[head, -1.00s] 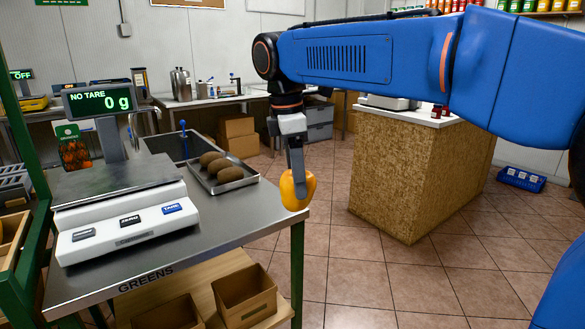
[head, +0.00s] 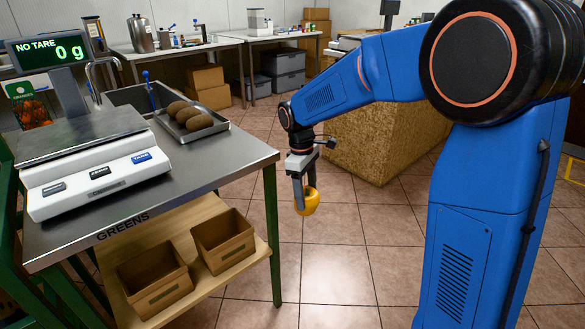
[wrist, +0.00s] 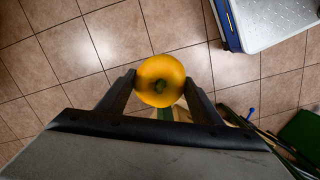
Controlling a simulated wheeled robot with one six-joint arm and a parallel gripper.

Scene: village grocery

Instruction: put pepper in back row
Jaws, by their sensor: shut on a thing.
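A yellow pepper (head: 309,202) is held in my gripper (head: 303,196), which is shut on it. It hangs over the open floor to the right of the steel table (head: 222,160). The word GREENS is on the table's front edge. No row of peppers can be made out in these views.
On the table stand a white scale (head: 92,178) reading 0 g and a metal tray (head: 216,128) with brown potato-like items (head: 192,118). Two open cardboard bins, a left one (head: 156,287) and a right one (head: 226,249), sit on the wooden lower shelf (head: 192,214). Tiled floor is free around my gripper.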

